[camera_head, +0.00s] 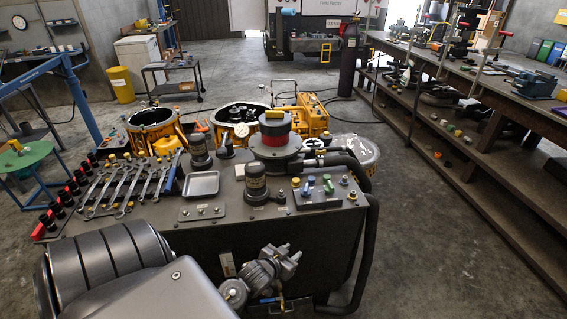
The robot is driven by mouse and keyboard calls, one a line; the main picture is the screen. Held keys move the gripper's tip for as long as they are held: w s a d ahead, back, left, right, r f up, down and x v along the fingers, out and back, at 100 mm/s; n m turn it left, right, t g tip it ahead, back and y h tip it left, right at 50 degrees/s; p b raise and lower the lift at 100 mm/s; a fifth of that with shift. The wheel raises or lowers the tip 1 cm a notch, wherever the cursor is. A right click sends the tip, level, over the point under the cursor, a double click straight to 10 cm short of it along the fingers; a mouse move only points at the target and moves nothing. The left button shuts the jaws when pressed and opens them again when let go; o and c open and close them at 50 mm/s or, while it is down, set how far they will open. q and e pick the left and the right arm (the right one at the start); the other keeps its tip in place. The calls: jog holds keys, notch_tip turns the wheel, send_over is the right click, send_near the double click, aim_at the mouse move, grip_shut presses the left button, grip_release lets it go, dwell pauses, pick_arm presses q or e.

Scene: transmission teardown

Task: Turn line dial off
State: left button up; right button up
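No part is plainly marked as the line dial, and I cannot tell which control it is. The dark machine cabinet (215,240) has a top panel with a blue, a green and a yellow-topped control (328,184) at its right end. A round housing with a red band (276,140) stands behind them. A white-faced gauge (241,131) is farther back. My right gripper is out of view.
Several wrenches (128,185) and a small metal tray (201,184) lie on the cabinet top. A thick black hose (372,230) runs down its right side. A long workbench (480,85) stands at the right.

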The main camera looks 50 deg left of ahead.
pick_arm(q)
jog(key=s+f+g, duration=0.1)
jog(key=s+f, duration=0.1)
jog(key=f, duration=0.4)
jog(key=s+d+f+g+b, duration=0.1)
jog(key=s+f, duration=0.1)
jog(key=f, duration=0.5)
jog(key=shift+s+d+m+g, duration=0.25)
jog(key=shift+m+g, duration=0.05)
jog(key=n+t+y+p, duration=0.5)
jog(key=n+y+p, duration=0.1)
jog(key=y, duration=0.2)
send_near(306, 190)
jog(key=x, duration=0.3)
jog(key=p+x, duration=0.2)
jog(key=x, duration=0.8)
jog(key=shift+w+a+f, duration=0.1)
jog(key=shift+w+a, duration=0.05)
jog(key=shift+a, duration=0.1)
grip_shut()
